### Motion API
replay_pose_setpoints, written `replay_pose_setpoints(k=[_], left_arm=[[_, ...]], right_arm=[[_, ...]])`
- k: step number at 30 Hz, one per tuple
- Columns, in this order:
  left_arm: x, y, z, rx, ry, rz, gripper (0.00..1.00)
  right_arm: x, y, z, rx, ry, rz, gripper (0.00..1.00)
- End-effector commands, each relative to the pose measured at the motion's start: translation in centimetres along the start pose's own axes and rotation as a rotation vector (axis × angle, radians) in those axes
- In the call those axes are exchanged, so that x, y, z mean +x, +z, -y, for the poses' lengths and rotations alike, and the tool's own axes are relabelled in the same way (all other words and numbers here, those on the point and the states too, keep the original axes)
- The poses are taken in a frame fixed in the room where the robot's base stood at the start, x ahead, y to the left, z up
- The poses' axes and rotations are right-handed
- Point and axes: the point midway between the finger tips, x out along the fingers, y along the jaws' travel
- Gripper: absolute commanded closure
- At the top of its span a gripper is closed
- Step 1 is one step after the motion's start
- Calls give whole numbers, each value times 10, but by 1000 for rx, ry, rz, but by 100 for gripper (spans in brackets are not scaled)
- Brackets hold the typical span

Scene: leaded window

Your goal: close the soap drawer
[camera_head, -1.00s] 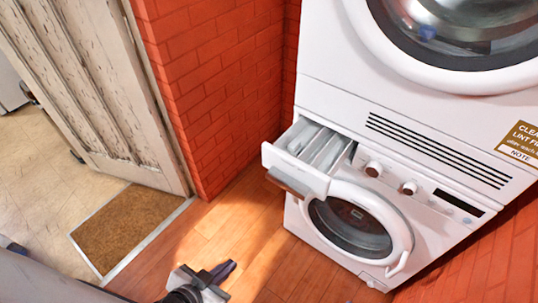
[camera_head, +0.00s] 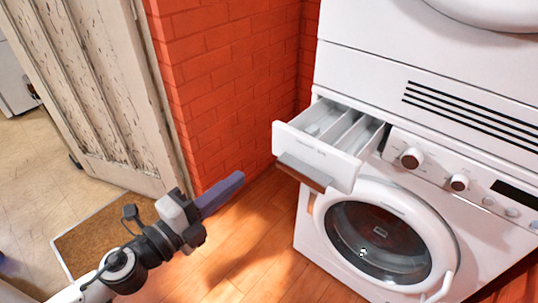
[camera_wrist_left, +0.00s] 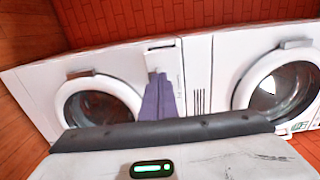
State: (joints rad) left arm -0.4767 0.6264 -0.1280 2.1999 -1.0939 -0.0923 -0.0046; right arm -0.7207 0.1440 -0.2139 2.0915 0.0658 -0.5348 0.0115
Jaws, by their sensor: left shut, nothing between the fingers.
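The soap drawer (camera_head: 320,150) is a white compartmented tray pulled out of the upper left of the lower washing machine (camera_head: 385,235). Its front panel faces my left arm and has a brown-grey handle strip (camera_head: 304,171) along its lower edge. My left gripper (camera_head: 232,183) is shut and empty, to the left of the drawer front and apart from it in the head view. In the left wrist view its purple fingers (camera_wrist_left: 158,98) are together and point toward the machines. They hide part of the drawer there. My right gripper is not in view.
A second white machine (camera_head: 400,65) is stacked above the washer. A red brick wall (camera_head: 230,90) stands left of them. A worn door (camera_head: 95,90) and a brown doormat (camera_head: 95,235) are at the left. The wooden floor before the washer is clear.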

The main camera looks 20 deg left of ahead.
Motion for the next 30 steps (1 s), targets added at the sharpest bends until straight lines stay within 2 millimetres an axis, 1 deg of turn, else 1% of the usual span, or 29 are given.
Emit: replay_pose_setpoints(k=[1,12,18,24,30], left_arm=[[8,1,5,4,-2,-1,100],[70,1,4,-1,-2,2,100],[99,1,2,-1,-1,3,100],[116,1,0,-3,1,2,100],[120,1,-1,-3,2,2,100]], right_arm=[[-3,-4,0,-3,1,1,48],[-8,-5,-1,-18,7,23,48],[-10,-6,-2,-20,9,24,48],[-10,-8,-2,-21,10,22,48],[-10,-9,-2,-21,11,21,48]])
